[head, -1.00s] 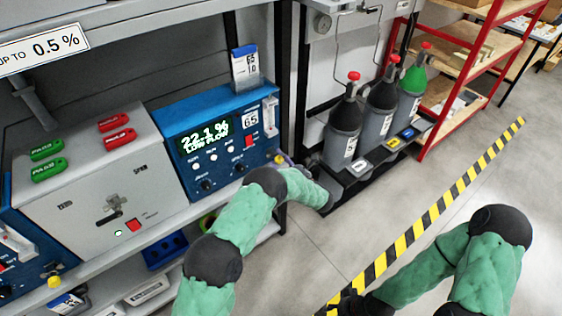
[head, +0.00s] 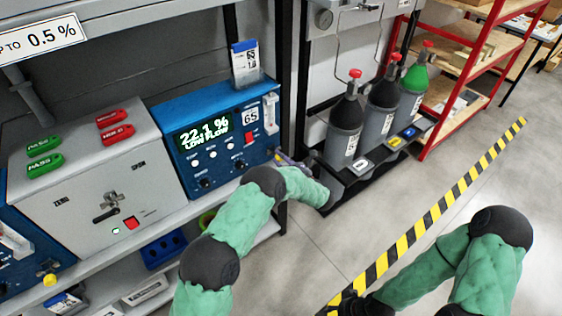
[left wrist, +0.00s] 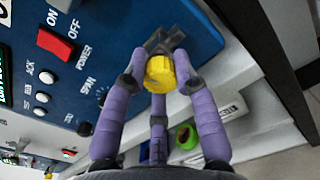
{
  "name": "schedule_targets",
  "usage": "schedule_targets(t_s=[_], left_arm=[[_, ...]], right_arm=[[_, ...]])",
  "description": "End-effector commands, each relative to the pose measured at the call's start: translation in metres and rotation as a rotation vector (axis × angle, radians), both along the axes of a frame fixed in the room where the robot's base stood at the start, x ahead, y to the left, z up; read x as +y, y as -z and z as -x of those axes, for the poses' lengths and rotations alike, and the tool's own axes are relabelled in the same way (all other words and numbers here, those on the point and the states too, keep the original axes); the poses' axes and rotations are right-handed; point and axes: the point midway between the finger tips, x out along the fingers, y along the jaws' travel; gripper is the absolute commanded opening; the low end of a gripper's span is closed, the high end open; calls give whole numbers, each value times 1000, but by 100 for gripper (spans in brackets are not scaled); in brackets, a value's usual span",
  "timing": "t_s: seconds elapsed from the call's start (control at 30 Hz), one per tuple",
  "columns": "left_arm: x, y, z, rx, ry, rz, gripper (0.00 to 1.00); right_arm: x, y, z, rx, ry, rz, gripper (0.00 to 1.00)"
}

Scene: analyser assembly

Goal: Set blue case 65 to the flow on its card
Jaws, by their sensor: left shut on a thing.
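Blue case 65 (head: 175,123) stands on the bench, and its lit display (head: 203,133) reads 22.1 % LOW FLOW. Its card (head: 245,63) stands on top in a holder; its writing is too small to read surely. A flow tube (head: 270,110) is at the case's right front edge. My left gripper (head: 283,158) is at the lower right of the case's front, small in the head view. In the left wrist view its purple fingers are shut on a yellow knob (left wrist: 160,73) on the blue panel. My right gripper (head: 350,304) is low in the head view, partly hidden and dark.
A grey box (head: 80,185) with red and green tags on top stands left of the case. Gas bottles (head: 345,125) stand in a rack to the right. A red shelf (head: 440,95) is behind them. Floor is clear around the striped tape (head: 440,205).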

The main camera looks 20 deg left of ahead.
Motion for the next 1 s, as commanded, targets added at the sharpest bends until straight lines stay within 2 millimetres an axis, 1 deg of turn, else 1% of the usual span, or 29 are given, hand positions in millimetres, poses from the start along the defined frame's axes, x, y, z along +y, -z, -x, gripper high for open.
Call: schedule_targets(t_s=[0.03, 0.6, 0.8, 1.0], left_arm=[[-1, -1, -2, -41, 3, 24, 0], [0, -3, -1, -470, 3, 356, 0], [1, -4, -1, -620, 3, 472, 0], [1, -6, -1, -771, 3, 589, 0]], right_arm=[[0, 8, 0, 0, 0, 0, 49], [0, 58, 0, 0, 0, 0, 49], [0, 72, 0, 0, 0, 0, 49], [0, 79, 0, 0, 0, 0, 49]])
